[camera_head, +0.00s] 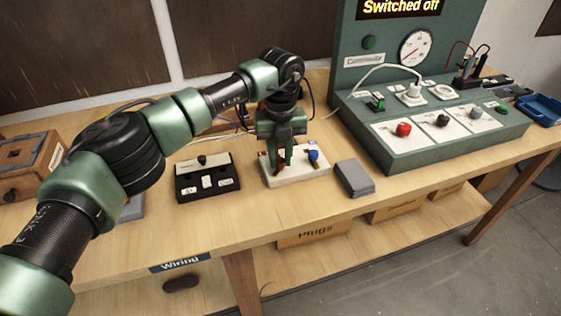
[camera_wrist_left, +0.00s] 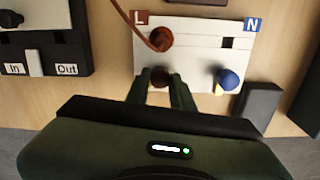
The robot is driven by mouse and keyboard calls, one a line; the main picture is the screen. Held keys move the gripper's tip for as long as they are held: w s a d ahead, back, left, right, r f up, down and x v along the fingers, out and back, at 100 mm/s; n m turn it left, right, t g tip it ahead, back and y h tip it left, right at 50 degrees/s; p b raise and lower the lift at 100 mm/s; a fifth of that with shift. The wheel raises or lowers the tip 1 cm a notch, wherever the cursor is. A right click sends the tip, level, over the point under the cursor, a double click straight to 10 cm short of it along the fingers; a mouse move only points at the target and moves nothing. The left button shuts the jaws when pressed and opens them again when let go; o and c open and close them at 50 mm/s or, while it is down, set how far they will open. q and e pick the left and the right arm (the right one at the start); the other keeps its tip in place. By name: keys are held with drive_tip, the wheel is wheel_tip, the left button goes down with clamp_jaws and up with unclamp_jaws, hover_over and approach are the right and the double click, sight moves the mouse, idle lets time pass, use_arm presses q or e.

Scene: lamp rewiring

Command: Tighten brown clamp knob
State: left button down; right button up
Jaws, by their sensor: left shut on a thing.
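The white terminal block (camera_head: 296,176) lies on the wooden bench and also shows in the left wrist view (camera_wrist_left: 196,53). It has a brown L label (camera_wrist_left: 140,18) and a blue N label (camera_wrist_left: 253,25). My left gripper (camera_head: 281,164) comes down over its left part, with fingers shut on the brown clamp knob (camera_wrist_left: 160,76), which is partly hidden between the fingertips. A brown wire (camera_wrist_left: 134,30) runs to a brown round terminal (camera_wrist_left: 160,39) just behind the knob. The blue clamp knob (camera_wrist_left: 228,78) stands to the right, apart from the fingers. My right gripper is not in view.
A black switch box (camera_head: 207,178) sits left of the block. A small grey block (camera_head: 354,178) lies close to its right. The green test console (camera_head: 440,137) stands further right, its display reading "Switched off". Bare bench shows in front.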

use_arm(q)
drive_tip(key=m+b, duration=0.1)
drive_tip(key=m, duration=0.1)
drive_tip(key=shift+m, duration=0.4)
drive_tip(key=m+b, duration=0.1)
drive_tip(key=m, duration=0.2)
drive_tip(key=shift+m, duration=0.3)
drive_tip(key=m, duration=0.2)
drive_tip(key=shift+w+a+r+m+b, duration=0.1)
drive_tip(key=shift+m+b, duration=0.25)
drive_tip(key=shift+m, duration=0.05)
drive_tip(key=m, duration=0.3)
drive_tip(key=shift+m, duration=0.3)
drive_tip(key=m, duration=0.3)
drive_tip(key=shift+m+b, duration=0.3)
drive_tip(key=m, duration=0.3)
drive_tip(key=shift+w+r+m, duration=0.1)
drive_tip(key=shift+m, duration=0.2)
drive_tip(key=m, duration=0.6)
drive_tip(key=shift+m, duration=0.4)
drive_tip(key=shift+w, duration=0.1)
